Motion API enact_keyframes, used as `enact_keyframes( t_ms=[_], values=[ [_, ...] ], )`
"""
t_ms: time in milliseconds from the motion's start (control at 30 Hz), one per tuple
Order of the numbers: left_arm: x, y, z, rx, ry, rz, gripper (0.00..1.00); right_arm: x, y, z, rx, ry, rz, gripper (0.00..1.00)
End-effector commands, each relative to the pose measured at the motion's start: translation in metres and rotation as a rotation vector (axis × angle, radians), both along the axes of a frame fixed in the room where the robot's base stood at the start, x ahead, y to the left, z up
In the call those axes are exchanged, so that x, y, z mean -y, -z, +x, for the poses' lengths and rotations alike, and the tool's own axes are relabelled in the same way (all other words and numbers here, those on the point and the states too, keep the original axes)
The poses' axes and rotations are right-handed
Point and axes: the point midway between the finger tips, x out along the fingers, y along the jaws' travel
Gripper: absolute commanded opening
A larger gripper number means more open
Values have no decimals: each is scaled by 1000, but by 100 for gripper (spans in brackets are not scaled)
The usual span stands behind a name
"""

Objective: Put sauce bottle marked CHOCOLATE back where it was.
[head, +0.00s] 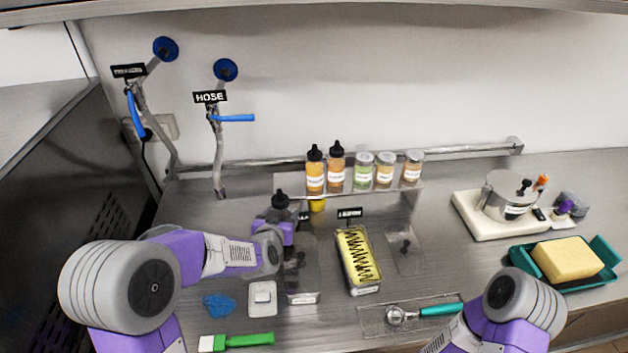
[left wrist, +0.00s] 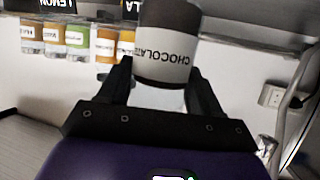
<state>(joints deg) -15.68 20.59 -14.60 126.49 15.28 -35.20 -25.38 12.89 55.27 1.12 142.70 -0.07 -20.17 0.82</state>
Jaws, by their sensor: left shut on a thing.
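The sauce bottle marked CHOCOLATE (left wrist: 165,62), dark with a white label, is between the fingers of my left gripper (left wrist: 160,85) in the left wrist view. My left gripper (head: 281,222) is shut on it. My right gripper is out of view.
Several small jars (head: 384,171) fill the shelf's right half. A yellow tub with dark drizzle (head: 358,262) stands right of my left gripper. A blue cloth (head: 219,305), white block (head: 263,298) and green-handled brush (head: 240,341) lie in front. Taps (head: 217,150) rise at left.

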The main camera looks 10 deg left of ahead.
Motion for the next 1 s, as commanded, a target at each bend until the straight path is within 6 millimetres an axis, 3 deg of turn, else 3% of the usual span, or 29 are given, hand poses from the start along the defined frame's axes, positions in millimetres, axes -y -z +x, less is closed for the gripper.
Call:
enact_keyframes(
  t_ms=[400,667,767,1000],
  values=[
    [-27,-68,128,-8,-33,2,32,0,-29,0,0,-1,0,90],
    [-29,-104,171,5,-5,-2,32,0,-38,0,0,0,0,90],
    [-28,-105,176,6,1,-2,32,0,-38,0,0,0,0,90],
    [-30,-62,177,4,1,-3,32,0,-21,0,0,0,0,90]
  ],
)
